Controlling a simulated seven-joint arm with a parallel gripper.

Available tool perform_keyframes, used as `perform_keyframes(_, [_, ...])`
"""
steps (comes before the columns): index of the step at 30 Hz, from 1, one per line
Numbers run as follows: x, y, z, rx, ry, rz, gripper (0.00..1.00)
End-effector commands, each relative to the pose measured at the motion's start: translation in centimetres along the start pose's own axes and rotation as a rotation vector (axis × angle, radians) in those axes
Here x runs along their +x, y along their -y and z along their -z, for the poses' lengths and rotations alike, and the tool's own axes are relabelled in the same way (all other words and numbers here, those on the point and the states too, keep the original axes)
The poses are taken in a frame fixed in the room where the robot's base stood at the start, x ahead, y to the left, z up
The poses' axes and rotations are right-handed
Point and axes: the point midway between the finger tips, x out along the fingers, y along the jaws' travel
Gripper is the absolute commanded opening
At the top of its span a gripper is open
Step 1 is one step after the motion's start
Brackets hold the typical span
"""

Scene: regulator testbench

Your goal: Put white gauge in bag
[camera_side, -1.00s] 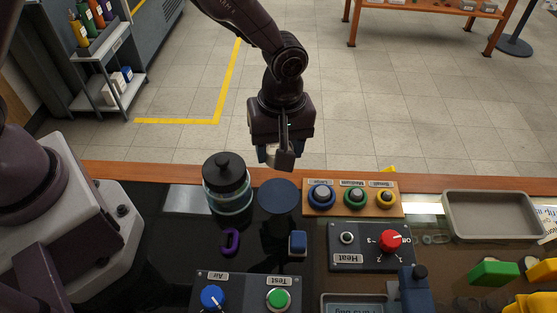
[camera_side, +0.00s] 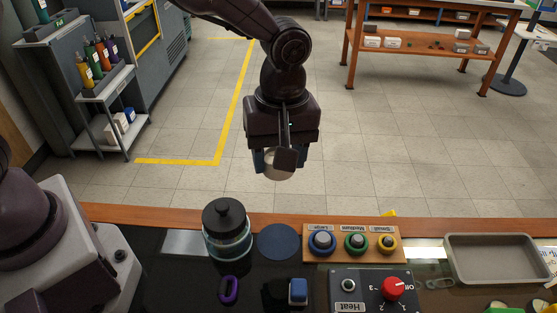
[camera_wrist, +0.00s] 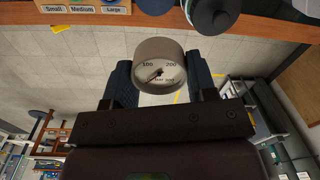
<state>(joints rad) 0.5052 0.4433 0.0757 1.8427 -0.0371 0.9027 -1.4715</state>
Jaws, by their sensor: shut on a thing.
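The white gauge (camera_wrist: 160,65) is a round dial with a beige rim, and its face with numbers and a needle shows in the wrist view. My gripper (camera_wrist: 160,82) is shut on it, with a dark finger on each side. In the side view, my gripper (camera_side: 278,160) holds the gauge (camera_side: 280,173) in the air over the floor, beyond the table's wooden edge. A finger hides part of the gauge there. I cannot make out a bag in either view.
On the table stand a dark-lidded jar (camera_side: 227,232), a round blue pad (camera_side: 279,241), a board with three coloured knobs (camera_side: 352,243), a heat control box (camera_side: 375,289) and a grey tray (camera_side: 495,258). A purple ring (camera_side: 229,289) lies in front.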

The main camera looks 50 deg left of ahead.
Motion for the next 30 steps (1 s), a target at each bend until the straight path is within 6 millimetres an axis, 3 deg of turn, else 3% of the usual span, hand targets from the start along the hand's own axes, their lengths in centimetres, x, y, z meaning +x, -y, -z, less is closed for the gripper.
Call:
perform_keyframes(13, [0.0, 0.0, 0.0, 0.0, 0.0, -0.001, 0.26])
perform_keyframes(17, [0.1, 0.0, -1.1, 0.028, 0.0, -0.005, 0.26])
perform_keyframes(20, [0.6, 0.1, -3.6, 0.093, -0.001, -0.009, 0.26])
perform_keyframes(30, [4.5, 4.3, -17.5, 0.299, -0.005, -0.021, 0.26])
